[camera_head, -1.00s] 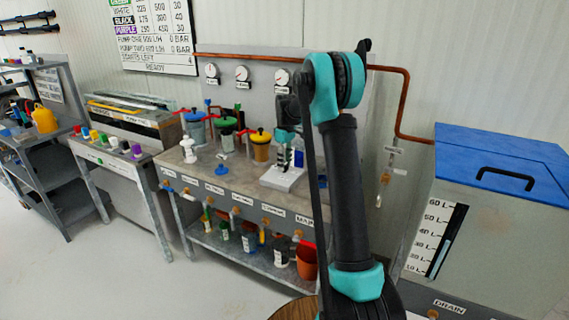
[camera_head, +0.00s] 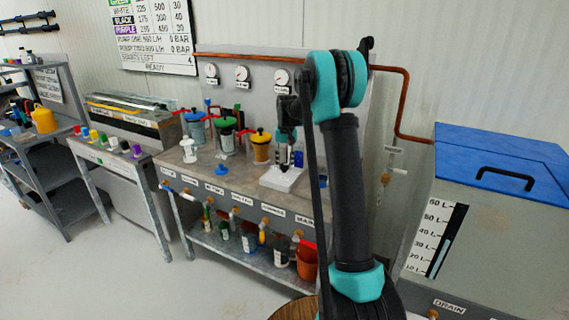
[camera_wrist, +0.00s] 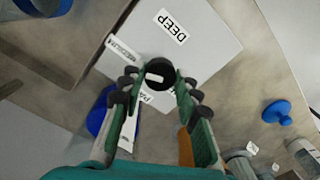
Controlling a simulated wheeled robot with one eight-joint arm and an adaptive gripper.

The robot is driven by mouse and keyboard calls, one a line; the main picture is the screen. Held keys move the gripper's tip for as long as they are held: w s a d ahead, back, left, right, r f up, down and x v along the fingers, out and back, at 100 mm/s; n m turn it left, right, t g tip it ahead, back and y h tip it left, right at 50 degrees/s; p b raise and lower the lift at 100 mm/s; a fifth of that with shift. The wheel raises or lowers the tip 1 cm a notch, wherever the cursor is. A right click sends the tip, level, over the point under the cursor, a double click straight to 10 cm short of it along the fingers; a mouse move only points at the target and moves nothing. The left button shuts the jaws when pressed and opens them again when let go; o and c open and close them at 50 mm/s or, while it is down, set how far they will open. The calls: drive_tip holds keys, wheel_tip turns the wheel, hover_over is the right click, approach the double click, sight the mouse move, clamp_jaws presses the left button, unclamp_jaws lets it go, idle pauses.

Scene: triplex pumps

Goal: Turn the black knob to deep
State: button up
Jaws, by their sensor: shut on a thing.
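The black knob (camera_wrist: 160,72) sits on a pale square plate (camera_wrist: 215,50) in the wrist view. My gripper (camera_wrist: 158,78) has its fingertips closed around the knob from both sides. A white mark on the knob points toward the left of the picture. The DEEP label (camera_wrist: 173,26) is on the plate above the knob. A second, partly readable label (camera_wrist: 122,48) is to the left, and another is partly hidden by my fingers. In the head view the plate (camera_head: 281,180) stands on the bench under my gripper (camera_head: 284,166); the knob is hidden there.
The plate is at the right end of a grey bench (camera_head: 215,186). A blue knob-like part (camera_head: 221,169) and a yellow-topped pot (camera_head: 260,146) stand to its left. A copper pipe (camera_head: 403,105) runs down the wall at right, by a blue-lidded tank (camera_head: 500,160).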

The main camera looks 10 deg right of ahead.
sight(284, 165)
drive_tip(key=m, duration=0.4)
drive_tip(key=shift+m, duration=0.4)
drive_tip(key=m, duration=0.9)
drive_tip(key=shift+m, duration=1.9)
drive_tip(key=o, duration=1.2)
drive_tip(key=shift+c, duration=0.2)
wheel_tip(284, 165, up, 12)
drive_tip(key=shift+s, duration=0.3)
